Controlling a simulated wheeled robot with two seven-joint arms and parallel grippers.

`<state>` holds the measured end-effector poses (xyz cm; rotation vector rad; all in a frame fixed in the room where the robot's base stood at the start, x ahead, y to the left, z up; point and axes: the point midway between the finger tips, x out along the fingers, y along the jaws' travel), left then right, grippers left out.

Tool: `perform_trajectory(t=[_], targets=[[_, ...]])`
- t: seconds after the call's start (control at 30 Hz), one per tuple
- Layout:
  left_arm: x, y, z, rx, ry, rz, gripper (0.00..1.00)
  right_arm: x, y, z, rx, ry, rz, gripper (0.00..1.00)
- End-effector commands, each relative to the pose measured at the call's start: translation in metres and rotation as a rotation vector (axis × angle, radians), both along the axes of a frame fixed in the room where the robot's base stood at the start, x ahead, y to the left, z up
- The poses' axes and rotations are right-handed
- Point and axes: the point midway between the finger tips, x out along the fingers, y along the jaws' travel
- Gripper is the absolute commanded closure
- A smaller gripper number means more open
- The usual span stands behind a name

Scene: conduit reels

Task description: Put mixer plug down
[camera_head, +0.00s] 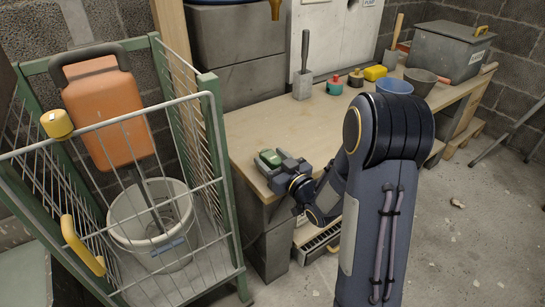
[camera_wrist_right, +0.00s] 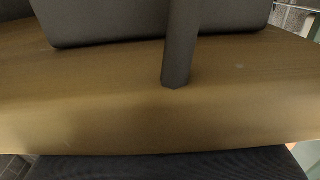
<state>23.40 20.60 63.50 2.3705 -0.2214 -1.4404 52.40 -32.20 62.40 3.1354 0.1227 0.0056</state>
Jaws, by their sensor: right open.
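A small green block (camera_head: 269,158) shows at the tip of my right gripper (camera_head: 282,165), over the left front corner of the workbench (camera_head: 300,128). It may be the mixer plug, but I cannot tell for sure. My right gripper is open; whether it touches the green block is unclear. In the right wrist view the wooden bench top (camera_wrist_right: 110,112) fills the middle, with a dark block and a dark round bar above it; no plug can be made out there. The orange mixer (camera_head: 108,108) stands with its shaft in a white bucket (camera_head: 135,232). My left gripper is out of view.
A green-framed wire cage (camera_head: 215,150) surrounds the mixer at the left. A trowel-like tool (camera_head: 303,82), small coloured items, a blue bowl (camera_head: 395,86) and a grey box (camera_head: 450,52) stand along the bench's back and right. The bench top's middle is clear.

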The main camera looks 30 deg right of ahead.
Motion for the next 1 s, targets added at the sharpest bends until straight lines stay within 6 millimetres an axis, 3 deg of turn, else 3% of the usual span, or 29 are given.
perform_trajectory(t=[0.03,0.3,0.53,0.77,1.0], targets=[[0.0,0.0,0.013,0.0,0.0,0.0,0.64,-0.002,0.001,0.004,-0.005,0.022,0.002,0.43],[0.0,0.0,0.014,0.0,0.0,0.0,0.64,-0.064,-0.005,0.003,0.004,0.011,-0.005,0.43],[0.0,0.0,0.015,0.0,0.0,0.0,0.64,-0.105,-0.009,0.003,0.002,0.007,-0.005,0.43],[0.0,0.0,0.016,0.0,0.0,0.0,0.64,-0.118,-0.01,0.005,0.001,0.019,-0.013,0.43],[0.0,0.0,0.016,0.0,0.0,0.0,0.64,-0.114,-0.023,0.007,0.017,0.201,-0.128,0.43]])
